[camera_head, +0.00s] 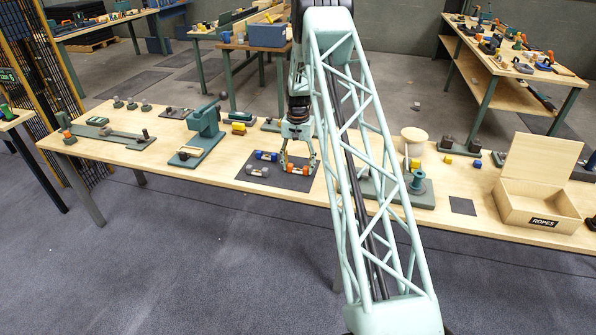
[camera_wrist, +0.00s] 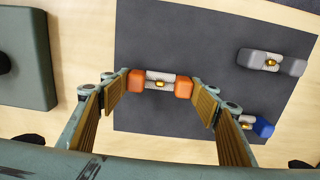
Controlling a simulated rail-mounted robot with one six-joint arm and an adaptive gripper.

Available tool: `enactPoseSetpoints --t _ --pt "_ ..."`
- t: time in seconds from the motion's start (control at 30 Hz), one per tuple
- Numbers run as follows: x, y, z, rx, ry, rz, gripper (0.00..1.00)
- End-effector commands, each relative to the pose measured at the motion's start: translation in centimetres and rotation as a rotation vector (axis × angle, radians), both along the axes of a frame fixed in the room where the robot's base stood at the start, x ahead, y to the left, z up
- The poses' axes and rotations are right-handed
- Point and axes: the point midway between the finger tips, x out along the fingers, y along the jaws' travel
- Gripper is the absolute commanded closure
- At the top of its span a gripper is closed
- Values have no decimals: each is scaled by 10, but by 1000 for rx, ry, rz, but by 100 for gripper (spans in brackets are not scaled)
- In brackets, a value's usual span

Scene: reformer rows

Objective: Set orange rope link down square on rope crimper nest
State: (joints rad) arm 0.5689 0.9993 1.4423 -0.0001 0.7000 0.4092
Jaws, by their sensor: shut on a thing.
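The orange rope link (camera_wrist: 158,80) has two orange ends and a pale middle with a brass-coloured band. My gripper (camera_wrist: 160,88) is shut on it, with one finger at each orange end. In the head view the link (camera_head: 298,170) is at the right of a dark mat (camera_head: 272,182), under my gripper (camera_head: 299,161). I cannot tell whether it touches the mat. A green press-like machine (camera_head: 204,125), probably the rope crimper, stands to the left of the mat. A small pale patch (camera_head: 189,151) shows on its base; I cannot tell whether it is the nest.
A blue rope link (camera_wrist: 257,126) and a grey rope link (camera_wrist: 272,62) lie on the mat. Part of a green base (camera_wrist: 25,60) shows at the left in the wrist view. A spool (camera_head: 413,140) and an open box marked ROPES (camera_head: 543,222) stand to the right.

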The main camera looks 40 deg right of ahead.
Motion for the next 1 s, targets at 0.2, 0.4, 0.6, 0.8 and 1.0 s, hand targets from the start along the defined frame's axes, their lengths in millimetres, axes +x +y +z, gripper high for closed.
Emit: enactPoseSetpoints --t 0.2,0.4,0.6,0.8,1.0 --pt "0 0 1 0 0 0 54" --pt "0 0 8 -1 -1 0 54" --pt "0 0 22 0 -1 0 54" --pt "0 0 38 -1 -1 0 54" --pt "-18 2 38 1 1 0 54"
